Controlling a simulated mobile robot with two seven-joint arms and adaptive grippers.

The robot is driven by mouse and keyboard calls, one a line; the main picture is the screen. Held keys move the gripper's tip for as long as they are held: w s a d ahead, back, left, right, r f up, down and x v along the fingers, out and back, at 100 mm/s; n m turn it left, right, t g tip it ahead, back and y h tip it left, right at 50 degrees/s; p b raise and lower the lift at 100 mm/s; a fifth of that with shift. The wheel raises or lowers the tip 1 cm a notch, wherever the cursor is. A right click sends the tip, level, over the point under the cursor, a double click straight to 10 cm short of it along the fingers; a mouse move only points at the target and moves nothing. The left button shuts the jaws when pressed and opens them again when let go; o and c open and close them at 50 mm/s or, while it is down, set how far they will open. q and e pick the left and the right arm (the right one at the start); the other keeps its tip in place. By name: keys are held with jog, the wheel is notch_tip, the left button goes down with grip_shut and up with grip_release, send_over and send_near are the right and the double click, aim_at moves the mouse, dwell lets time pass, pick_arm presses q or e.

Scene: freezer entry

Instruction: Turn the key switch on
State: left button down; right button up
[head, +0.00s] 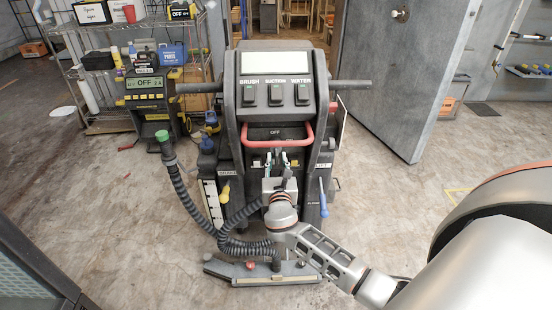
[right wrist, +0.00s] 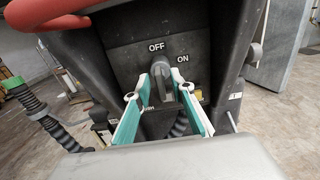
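The key switch (right wrist: 162,75) is a dark knob with a grey key on the machine's dark panel, under a red handle (right wrist: 60,14). "OFF" is printed above it and "ON" to its upper right. The key stands roughly upright, in line with OFF. In the head view only the OFF label (head: 275,132) shows; my gripper hides the switch. My right gripper (right wrist: 158,92), with white and green fingers, is open; its fingertips are on either side of the key's lower part, apart from it as far as I can tell. It also shows in the head view (head: 278,163). My left gripper is out of view.
The floor machine (head: 277,90) carries brush, suction and water switches on top. A ribbed hose (head: 182,190) hangs at its left, and a blue lever (head: 323,198) is at its right. A shelf rack (head: 120,28) stands back left, a grey door (head: 408,80) at right. Floor is open on both sides.

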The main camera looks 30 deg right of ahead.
jog(key=shift+x, duration=0.8)
grip_shut()
